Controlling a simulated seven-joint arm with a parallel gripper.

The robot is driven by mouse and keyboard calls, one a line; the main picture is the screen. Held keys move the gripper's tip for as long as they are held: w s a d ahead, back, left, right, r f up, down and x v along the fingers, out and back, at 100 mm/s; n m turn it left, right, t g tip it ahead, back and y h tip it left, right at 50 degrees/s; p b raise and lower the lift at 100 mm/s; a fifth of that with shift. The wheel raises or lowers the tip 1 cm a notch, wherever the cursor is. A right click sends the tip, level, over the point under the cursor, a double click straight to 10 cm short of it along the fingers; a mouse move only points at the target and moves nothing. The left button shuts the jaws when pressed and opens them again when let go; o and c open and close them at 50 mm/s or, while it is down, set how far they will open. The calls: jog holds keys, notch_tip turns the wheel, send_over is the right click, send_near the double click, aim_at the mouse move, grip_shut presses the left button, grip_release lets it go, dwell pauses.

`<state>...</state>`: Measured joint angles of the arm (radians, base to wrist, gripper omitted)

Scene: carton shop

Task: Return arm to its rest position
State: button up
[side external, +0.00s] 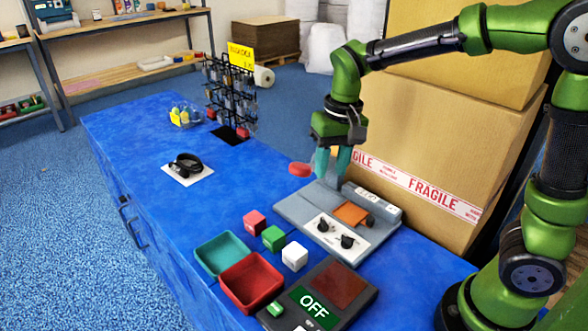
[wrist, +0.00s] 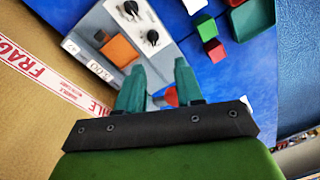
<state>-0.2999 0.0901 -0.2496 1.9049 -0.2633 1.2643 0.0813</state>
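My gripper (side external: 333,163) is above the far end of a grey device, with its teal fingers pointing down. In the wrist view its two fingers (wrist: 158,78) stand apart with nothing gripped between them. The grey device (side external: 291,208) lies on the blue table below, with an orange square (side external: 351,214) and two black knobs on a white panel. In the wrist view the device (wrist: 88,30) and its orange square (wrist: 119,50) lie beyond the fingers. A red round item (side external: 300,169) sits left of the gripper; it shows partly behind the fingers in the wrist view (wrist: 171,97).
Large cartons (side external: 425,145) with FRAGILE tape stand close behind the gripper. Red, green and white cubes (side external: 294,256), a teal tray (side external: 205,262), a red tray (side external: 235,297) and a black panel reading OFF (side external: 362,294) are in front. A tag rack (side external: 232,98) and headphones (side external: 186,163) stand farther left.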

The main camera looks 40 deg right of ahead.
jog(key=s+r+t, duration=0.2)
jog(key=s+t, duration=0.1)
jog(key=s, duration=0.3)
jog(key=s+r+t+y, duration=0.1)
jog(key=s+r+t, duration=0.2)
jog(key=s, duration=0.3)
jog(key=shift+s+r+n, duration=0.15)
jog(key=shift+s+n, duration=0.2)
jog(key=shift+n, duration=0.05)
jog(key=shift+o, duration=0.2)
